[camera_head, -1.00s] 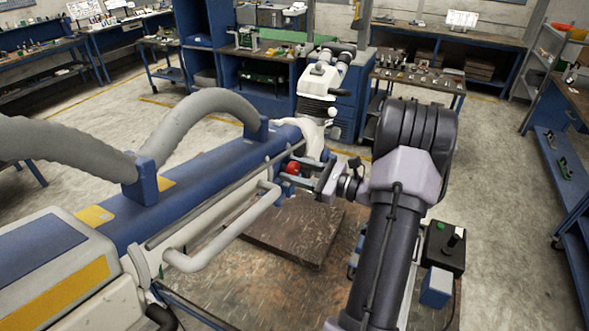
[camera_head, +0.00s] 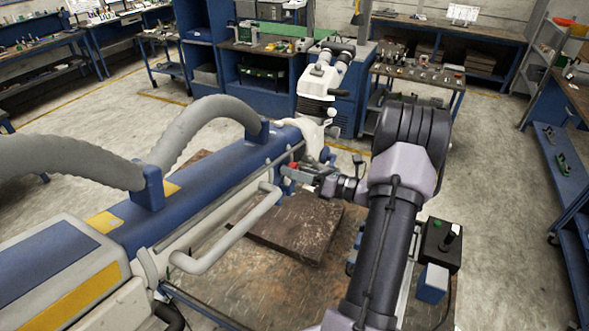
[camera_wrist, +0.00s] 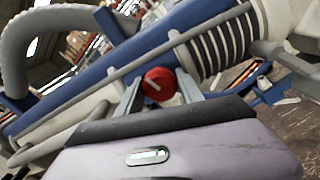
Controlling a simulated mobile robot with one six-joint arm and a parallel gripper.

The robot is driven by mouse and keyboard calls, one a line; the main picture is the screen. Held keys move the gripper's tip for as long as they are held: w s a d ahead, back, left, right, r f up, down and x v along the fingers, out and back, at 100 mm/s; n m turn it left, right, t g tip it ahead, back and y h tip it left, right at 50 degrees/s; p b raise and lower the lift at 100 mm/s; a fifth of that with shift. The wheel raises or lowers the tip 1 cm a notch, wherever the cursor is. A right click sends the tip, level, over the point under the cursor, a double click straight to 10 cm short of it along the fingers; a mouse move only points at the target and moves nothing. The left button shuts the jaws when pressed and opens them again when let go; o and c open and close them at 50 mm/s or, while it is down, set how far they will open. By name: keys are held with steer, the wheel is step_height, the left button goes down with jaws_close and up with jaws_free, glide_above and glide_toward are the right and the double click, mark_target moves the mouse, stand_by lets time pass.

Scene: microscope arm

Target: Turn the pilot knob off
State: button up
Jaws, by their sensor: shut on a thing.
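The pilot knob is a round red knob (camera_wrist: 159,83) with a short white mark, tilted in the picture. It sits on the side of the blue microscope arm (camera_wrist: 65,95). In the wrist view it lies between the two grey fingers of my gripper (camera_wrist: 160,90), which is shut on it. In the head view, the knob shows only as a small red patch (camera_head: 292,167), partly hidden by my gripper (camera_head: 298,172). The blue arm (camera_head: 205,185) runs from lower left up to the microscope head (camera_head: 322,80).
A white bent handle rail (camera_head: 228,228) runs along the arm's near side. Grey hoses (camera_head: 205,118) arch above it. A brown block (camera_head: 295,228) lies on the worn tabletop (camera_head: 235,285) below. Workbenches stand behind, with open floor between.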

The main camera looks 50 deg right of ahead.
stand_by(0.4)
steer(key=o, duration=1.4)
steer(key=b+v, duration=0.3)
steer(key=v, duration=1.4)
steer(key=shift+s+r, duration=0.15)
steer(key=shift+s, duration=0.1)
